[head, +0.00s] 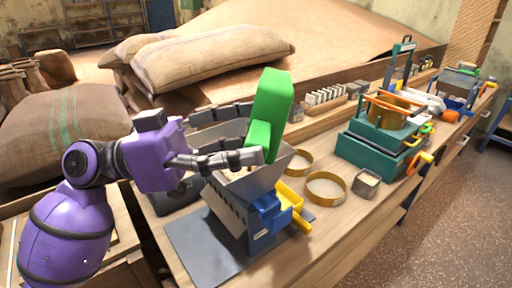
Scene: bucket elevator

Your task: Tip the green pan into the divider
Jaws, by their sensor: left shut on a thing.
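The green pan (269,112) is tilted steeply, nearly on end, above the grey metal hopper of the divider (233,184). Its lower end is at or inside the hopper opening. My left gripper (254,156) is shut on the pan near its lower edge, with the purple wrist to the left. The divider stands on a dark mat, with a blue box (266,215) and a yellow part (290,196) at its right side. The pan's inside and anything in it are hidden from this view. My right gripper is not in view.
Two brass rings (326,188) and a small square tin (365,183) lie right of the divider. A teal machine (378,150) stands further right. Filled sacks (213,57) lie behind the bench. The dark mat (195,245) is bare at the front left.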

